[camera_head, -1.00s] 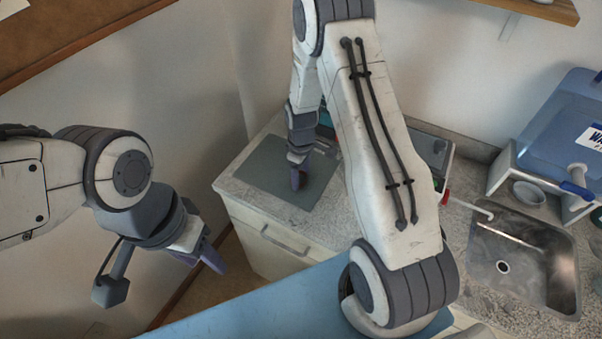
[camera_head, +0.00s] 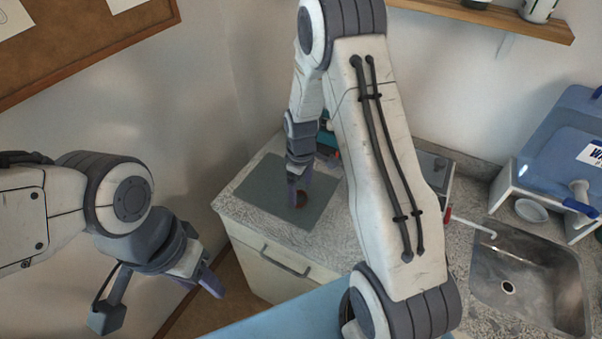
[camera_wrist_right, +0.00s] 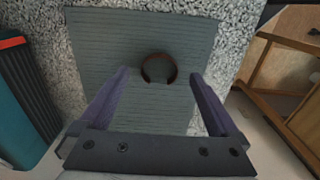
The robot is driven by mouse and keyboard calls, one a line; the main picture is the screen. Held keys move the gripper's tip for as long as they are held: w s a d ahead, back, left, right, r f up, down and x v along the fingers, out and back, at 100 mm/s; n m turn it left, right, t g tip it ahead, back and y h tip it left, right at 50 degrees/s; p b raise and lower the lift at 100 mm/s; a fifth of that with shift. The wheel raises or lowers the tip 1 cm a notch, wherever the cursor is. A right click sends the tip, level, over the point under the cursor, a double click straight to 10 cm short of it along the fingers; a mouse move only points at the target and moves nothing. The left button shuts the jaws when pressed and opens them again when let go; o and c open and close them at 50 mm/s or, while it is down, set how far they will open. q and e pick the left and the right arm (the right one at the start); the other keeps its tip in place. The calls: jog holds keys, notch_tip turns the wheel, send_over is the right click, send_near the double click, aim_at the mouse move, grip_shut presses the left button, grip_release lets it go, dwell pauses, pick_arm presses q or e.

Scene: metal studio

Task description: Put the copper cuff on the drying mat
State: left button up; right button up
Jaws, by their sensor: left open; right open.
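The copper cuff (camera_head: 301,198) lies on the grey drying mat (camera_head: 262,186) on the counter. In the right wrist view the cuff (camera_wrist_right: 159,56) shows as a dark copper ring with a gap, resting on the ribbed mat (camera_wrist_right: 110,30). My right gripper (camera_head: 297,190) is over the mat, right by the cuff. In the right wrist view its two fingers (camera_wrist_right: 160,80) are spread apart with nothing between their pads, and the cuff shows beyond them. My left gripper (camera_head: 214,277) is open and empty, off to the left of the counter.
A teal and red object (camera_wrist_right: 25,85) stands beside the mat. A steel sink (camera_head: 530,285) is at the right, with a blue container (camera_head: 560,150) behind it. My right arm hides part of the counter. A wooden shelf (camera_head: 490,15) is on the wall.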

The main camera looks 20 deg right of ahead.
notch_tip(320, 180, up, 9)
jog(key=b, duration=0.2)
jog(key=s+a+r, duration=0.3)
jog(key=s+a, duration=0.2)
jog(key=a, duration=0.2)
jog(key=s+a+r, duration=0.4)
jog(key=s+a, duration=0.1)
jog(key=a, duration=0.1)
jog(key=s+a+r, duration=0.1)
jog(key=s+a, duration=0.1)
jog(key=s, duration=0.5)
jog(key=s+a+y, duration=0.1)
jog(key=s+a, duration=0.1)
jog(key=s, duration=0.6)
jog(key=shift+s+a+r, duration=0.25)
jog(key=shift+r, duration=0.15)
jog(key=shift+f, duration=0.25)
